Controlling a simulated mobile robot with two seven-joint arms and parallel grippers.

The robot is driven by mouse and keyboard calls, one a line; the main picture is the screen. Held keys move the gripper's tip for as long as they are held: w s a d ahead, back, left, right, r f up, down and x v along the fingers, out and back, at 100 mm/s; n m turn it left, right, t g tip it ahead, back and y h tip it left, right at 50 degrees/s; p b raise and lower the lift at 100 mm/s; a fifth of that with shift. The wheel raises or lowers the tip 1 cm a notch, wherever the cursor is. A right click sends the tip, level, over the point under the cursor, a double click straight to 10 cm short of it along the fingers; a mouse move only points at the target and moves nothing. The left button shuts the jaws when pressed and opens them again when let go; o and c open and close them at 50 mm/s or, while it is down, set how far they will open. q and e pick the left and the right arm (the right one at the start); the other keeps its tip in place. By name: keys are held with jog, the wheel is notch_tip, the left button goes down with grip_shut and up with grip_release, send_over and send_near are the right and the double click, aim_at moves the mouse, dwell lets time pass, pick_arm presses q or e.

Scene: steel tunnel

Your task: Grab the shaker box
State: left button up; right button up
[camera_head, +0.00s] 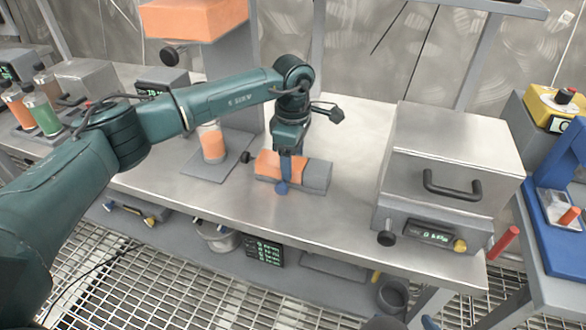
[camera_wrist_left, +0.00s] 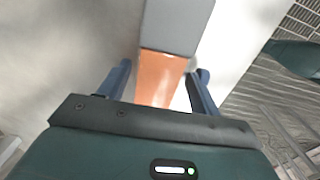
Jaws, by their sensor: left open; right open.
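A small orange and grey box-like piece, which I take to be the shaker box (camera_head: 315,177), lies on the steel bench below my left gripper (camera_head: 284,172). Its orange part is to the left and its grey part to the right. In the left wrist view, the shaker box (camera_wrist_left: 161,78) runs between the two blue fingers of my left gripper (camera_wrist_left: 162,75). The fingers are open, one on each side of the orange part, with a visible gap. One finger hides part of the box in the head view. My right gripper is not in view.
A large steel box with a black handle (camera_head: 455,187) and display stands to the right on the bench (camera_head: 220,205). A grey stand with an orange and white cylinder (camera_head: 212,142) is close behind on the left. Bottles (camera_head: 42,113) stand far left. The bench's front edge is near.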

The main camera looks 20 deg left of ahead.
pick_arm(q)
jog(key=shift+f, duration=0.1)
jog(key=shift+c, duration=0.3)
jog(key=c, duration=1)
